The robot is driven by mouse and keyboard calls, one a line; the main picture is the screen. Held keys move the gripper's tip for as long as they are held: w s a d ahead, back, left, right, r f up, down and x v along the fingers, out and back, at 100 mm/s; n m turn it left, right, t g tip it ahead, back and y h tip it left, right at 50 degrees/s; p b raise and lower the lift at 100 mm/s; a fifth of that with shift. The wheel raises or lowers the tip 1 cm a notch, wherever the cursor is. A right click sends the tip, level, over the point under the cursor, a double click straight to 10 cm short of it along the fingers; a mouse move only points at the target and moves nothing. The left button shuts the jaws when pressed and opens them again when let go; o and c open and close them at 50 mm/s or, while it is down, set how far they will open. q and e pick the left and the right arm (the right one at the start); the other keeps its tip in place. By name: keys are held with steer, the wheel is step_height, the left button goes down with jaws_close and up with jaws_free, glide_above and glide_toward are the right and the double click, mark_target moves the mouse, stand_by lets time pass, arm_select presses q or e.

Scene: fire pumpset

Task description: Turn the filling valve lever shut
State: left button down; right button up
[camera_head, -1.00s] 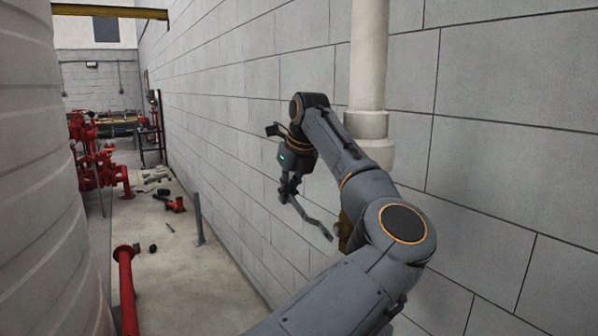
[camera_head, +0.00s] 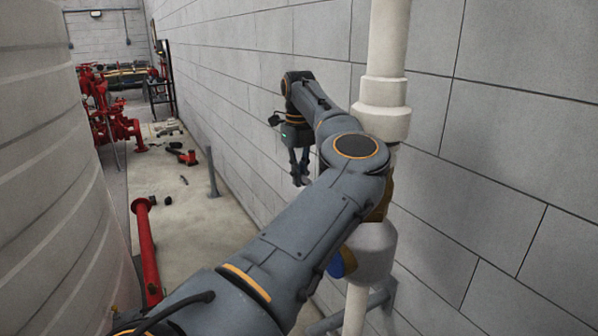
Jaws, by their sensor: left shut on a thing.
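My left gripper (camera_head: 300,169) hangs fingers-down beside the block wall, left of the white vertical pipe. It is shut on the filling valve lever, of which almost nothing shows now because my own arm covers it. A brass-coloured valve body (camera_head: 388,197) shows partly on the pipe, behind my arm's elbow. A blue part (camera_head: 347,262) shows lower down beside the white fitting; what it belongs to is unclear. My right gripper is not in view.
The white pipe (camera_head: 385,45) runs up the block wall (camera_head: 520,120). A large ribbed tank (camera_head: 45,170) stands at the left. A red pipe (camera_head: 147,255) and a grey post (camera_head: 211,172) stand on the floor between. Red pump equipment (camera_head: 110,115) is farther back.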

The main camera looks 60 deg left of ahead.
arm_select(q)
steer(key=shift+s+f, duration=0.1)
steer(key=shift+f, duration=0.15)
steer(key=c, duration=1.5)
jaws_free()
steer(key=shift+r, duration=0.1)
steer(key=r, duration=1.2)
steer(key=shift+s+a, duration=0.1)
steer(key=shift+a, duration=0.2)
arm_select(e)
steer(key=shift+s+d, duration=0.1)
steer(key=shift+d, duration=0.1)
arm_select(q)
steer(key=shift+f, duration=0.1)
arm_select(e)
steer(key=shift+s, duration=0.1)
